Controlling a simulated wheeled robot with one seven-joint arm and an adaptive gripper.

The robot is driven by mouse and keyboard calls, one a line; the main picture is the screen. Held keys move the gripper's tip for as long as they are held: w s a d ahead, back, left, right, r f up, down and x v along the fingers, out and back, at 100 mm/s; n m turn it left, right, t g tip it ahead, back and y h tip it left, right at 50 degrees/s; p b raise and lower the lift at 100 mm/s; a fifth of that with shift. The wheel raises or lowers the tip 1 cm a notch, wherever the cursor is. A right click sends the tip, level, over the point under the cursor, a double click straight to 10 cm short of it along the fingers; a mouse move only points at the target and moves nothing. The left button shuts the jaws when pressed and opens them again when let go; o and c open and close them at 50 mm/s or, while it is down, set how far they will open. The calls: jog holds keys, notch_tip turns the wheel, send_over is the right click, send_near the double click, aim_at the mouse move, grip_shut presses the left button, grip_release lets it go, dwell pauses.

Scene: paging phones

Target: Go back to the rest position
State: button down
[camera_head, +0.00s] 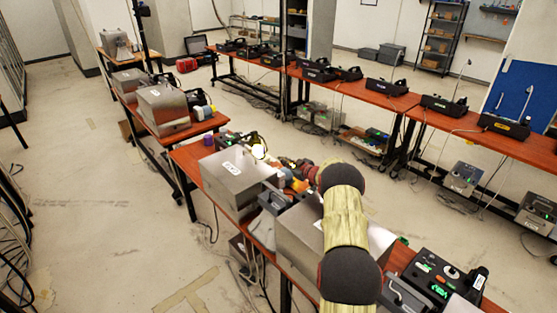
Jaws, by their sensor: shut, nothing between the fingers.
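My arm (346,220) reaches up from the bottom right over the near red-brown table and bends left at its upper joint. My gripper (284,163) is at its far end, small and partly lost among the items on the table. It is shut with nothing in it. It is beside a metal box (232,185) with a white label. A black paging phone unit (440,280) with a green display sits at the lower right, apart from my gripper. Part of the table behind my arm is hidden.
More metal boxes (162,110) stand on tables at the left. A long red-brown table (400,98) at the back carries several black phone units (444,105). A shelf rack (440,38) stands by the far wall. The concrete floor (90,190) at the left is mostly clear.

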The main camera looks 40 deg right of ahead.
jog(key=shift+v, duration=1.1)
jog(key=shift+r, duration=0.1)
jog(key=a+r+m+g+h+b, duration=0.1)
jog(key=a+r+h, duration=0.1)
jog(key=a+r, duration=0.7)
jog(key=a+r+m+g+h+b, duration=0.15)
jog(key=a+r, duration=0.45)
jog(key=r, duration=0.7)
jog(key=s+a+r+m+g, duration=0.2)
jog(key=s+a+r, duration=0.2)
jog(key=s+a, duration=0.5)
jog(key=s+a+g+b, duration=0.2)
jog(key=s+a, duration=1.2)
jog(key=s, duration=0.1)
jog(key=s+a+f+g+y, duration=0.1)
jog(key=s+a+f, duration=0.2)
jog(key=s+a, duration=0.2)
jog(key=s+a+f+g+y+b, duration=0.1)
jog(key=s+a, duration=0.4)
jog(key=s, duration=0.6)
jog(key=s+a+f+g+y, duration=0.1)
jog(key=s+a+f+y, duration=0.1)
jog(key=s+a+f, duration=0.3)
jog(key=s, duration=0.3)
jog(key=shift+s+a+n, duration=0.3)
jog(key=shift+n, duration=0.05)
